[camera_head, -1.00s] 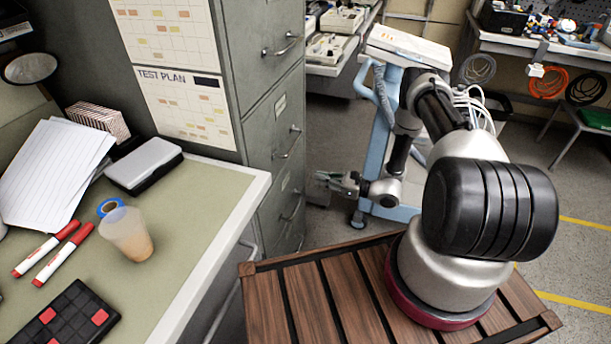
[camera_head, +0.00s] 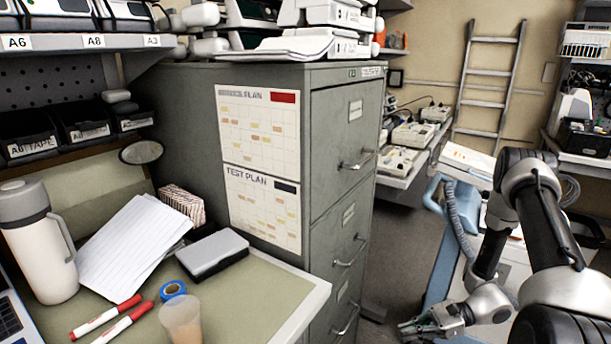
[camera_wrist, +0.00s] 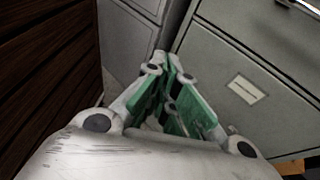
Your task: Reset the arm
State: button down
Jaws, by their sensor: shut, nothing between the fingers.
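My gripper (camera_head: 408,326) is at the end of my arm, low at the right of the head view, to the right of the grey filing cabinet (camera_head: 340,140). It is empty and touches nothing that I can see. In the wrist view my gripper (camera_wrist: 162,75) has its green-padded fingers drawn together at the tips. Beyond the fingertips are grey cabinet faces with a pale label (camera_wrist: 243,90).
A green-topped desk (camera_head: 262,298) at the left holds a cup (camera_head: 181,320), markers, papers and a white flask (camera_head: 38,240). A blue cart (camera_head: 440,270) stands behind my arm. Shelves with infusion pumps (camera_head: 400,158) are further back. Dark wooden slats (camera_wrist: 45,80) lie left in the wrist view.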

jog(key=s+d+r+n+g+h, duration=0.1)
jog(key=s+d+r+n+h, duration=0.25)
jog(key=r, duration=0.65)
jog(key=s+d+r+n+g+h, duration=0.1)
jog(key=s+d+r+n+h, duration=0.25)
jog(key=r, duration=0.65)
jog(key=s+d+r+n+h, duration=0.25)
jog(key=r+n+h, duration=0.3)
jog(key=r, duration=0.35)
jog(key=s+r+n+t+h, duration=0.1)
jog(key=s+r+n+t, duration=0.1)
jog(key=r, duration=0.5)
jog(key=s+a+r+n+t+h, duration=0.1)
jog(key=s+r+n+t, duration=0.1)
jog(key=r+t, duration=0.3)
notch_tip(320, 180, up, 3)
jog(key=shift+s+r+n, duration=0.2)
jog(key=shift+s+n, duration=0.15)
jog(key=shift+s, duration=0.1)
jog(key=shift+a, duration=0.1)
